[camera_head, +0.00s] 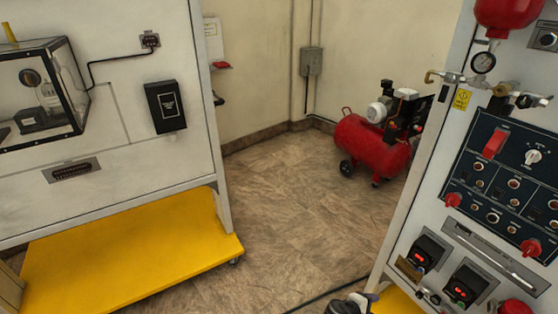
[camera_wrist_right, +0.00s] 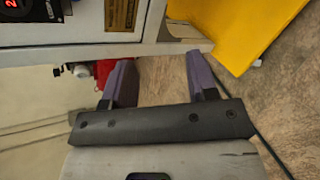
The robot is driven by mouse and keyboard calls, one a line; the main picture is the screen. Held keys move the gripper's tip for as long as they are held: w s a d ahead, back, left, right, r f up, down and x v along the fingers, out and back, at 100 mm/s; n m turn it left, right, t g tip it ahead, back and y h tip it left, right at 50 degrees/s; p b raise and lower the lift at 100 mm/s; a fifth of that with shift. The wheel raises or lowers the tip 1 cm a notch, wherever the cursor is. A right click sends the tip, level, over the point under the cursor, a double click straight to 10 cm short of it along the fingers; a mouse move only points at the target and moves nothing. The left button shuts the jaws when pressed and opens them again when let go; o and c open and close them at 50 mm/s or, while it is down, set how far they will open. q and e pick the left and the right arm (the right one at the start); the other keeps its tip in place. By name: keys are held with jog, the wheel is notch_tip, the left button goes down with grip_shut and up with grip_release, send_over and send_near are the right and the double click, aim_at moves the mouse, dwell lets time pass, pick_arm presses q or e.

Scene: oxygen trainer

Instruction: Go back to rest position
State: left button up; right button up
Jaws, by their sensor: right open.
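My right gripper (camera_wrist_right: 160,78) is open and empty in the right wrist view, its two purple fingers spread apart with bare floor between them. Part of what looks like my right gripper (camera_head: 358,302) shows at the bottom edge of the head view, by the foot of the right-hand control panel (camera_head: 462,218). Most of it is cut off by the frame. My left gripper is in neither view.
A trainer cabinet (camera_head: 112,180) on a yellow base (camera_head: 130,258) stands at the left. A red compressor (camera_head: 370,145) stands on the floor at the back. The floor (camera_head: 290,215) between cabinet and panel is mostly clear. A dark cable (camera_wrist_right: 245,120) crosses it.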

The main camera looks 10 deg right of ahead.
jog(key=w+a+r+m+t+y, duration=0.1)
jog(key=w+a+r+m+y, duration=0.25)
jog(key=a+r, duration=0.25)
jog(key=s+a+r+m+t+y+p, duration=0.1)
jog(key=s+a+r+t+y+p, duration=0.1)
jog(key=s+a+r+y, duration=0.35)
jog(key=s+a+r+m+t+y+p, duration=0.1)
jog(key=s+a+r+t+y+p, duration=0.15)
jog(key=s+a+r, duration=0.5)
jog(key=s+r+y+p, duration=0.1)
jog(key=s+r+p, duration=0.3)
jog(key=s+r, duration=0.3)
jog(key=s+f+g+p, duration=0.3)
jog(key=s+g+p, duration=0.15)
jog(key=s, duration=1.05)
notch_tip(320, 180, up, 38)
jog(key=p, duration=3.8)
jog(key=shift+w+d+f, duration=0.25)
jog(key=shift+w+d, duration=0.05)
jog(key=shift+d, duration=0.15)
